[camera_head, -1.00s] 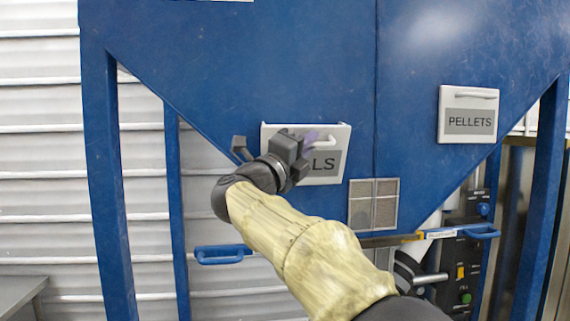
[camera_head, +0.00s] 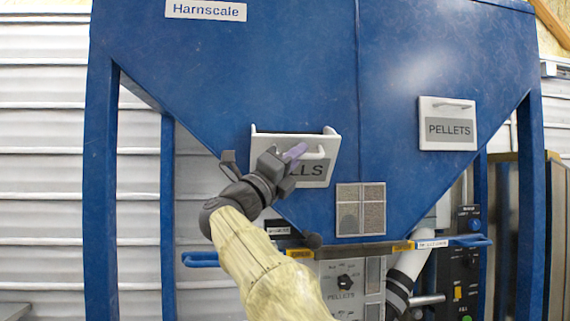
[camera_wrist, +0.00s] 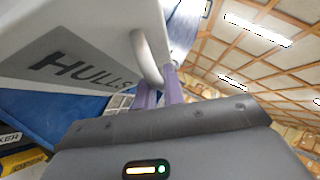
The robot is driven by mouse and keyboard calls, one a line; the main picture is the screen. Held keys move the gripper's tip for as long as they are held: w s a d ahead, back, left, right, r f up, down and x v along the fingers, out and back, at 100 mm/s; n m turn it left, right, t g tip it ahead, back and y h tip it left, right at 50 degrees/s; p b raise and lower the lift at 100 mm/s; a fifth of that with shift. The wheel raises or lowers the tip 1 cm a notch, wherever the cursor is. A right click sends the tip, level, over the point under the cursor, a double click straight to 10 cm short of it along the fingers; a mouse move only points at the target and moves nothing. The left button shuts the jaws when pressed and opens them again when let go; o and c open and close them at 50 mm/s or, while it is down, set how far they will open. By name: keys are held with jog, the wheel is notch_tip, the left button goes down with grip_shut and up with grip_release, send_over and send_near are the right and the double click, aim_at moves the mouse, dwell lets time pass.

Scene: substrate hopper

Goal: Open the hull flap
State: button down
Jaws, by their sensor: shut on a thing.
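The hull flap (camera_head: 318,170) is a white panel with a grey label on the blue hopper, left of the centre seam. Its top edge is tipped outward, with a dark gap behind it between two white side walls. In the wrist view the flap (camera_wrist: 70,35) reads "HULLS" and carries a white curved handle (camera_wrist: 145,58). My gripper (camera_head: 297,152) is at the flap's upper part, its purple fingers shut on the handle. In the wrist view the gripper's fingers (camera_wrist: 160,88) meet the handle's lower end. My gripper hides part of the label.
A white PELLETS flap (camera_head: 447,125) is closed at the right. A mesh window (camera_head: 361,210) sits below the hull flap. Blue side handles (camera_head: 200,259) and a control panel (camera_head: 343,285) are lower down. Blue legs (camera_head: 103,190) stand at the sides.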

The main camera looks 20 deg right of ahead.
dwell(0.4)
jog(key=c, duration=1.5)
grip_release()
jog(key=shift+a+f, duration=0.1)
jog(key=b+v, duration=0.6)
jog(key=v, duration=1.1)
jog(key=shift+a, duration=0.2)
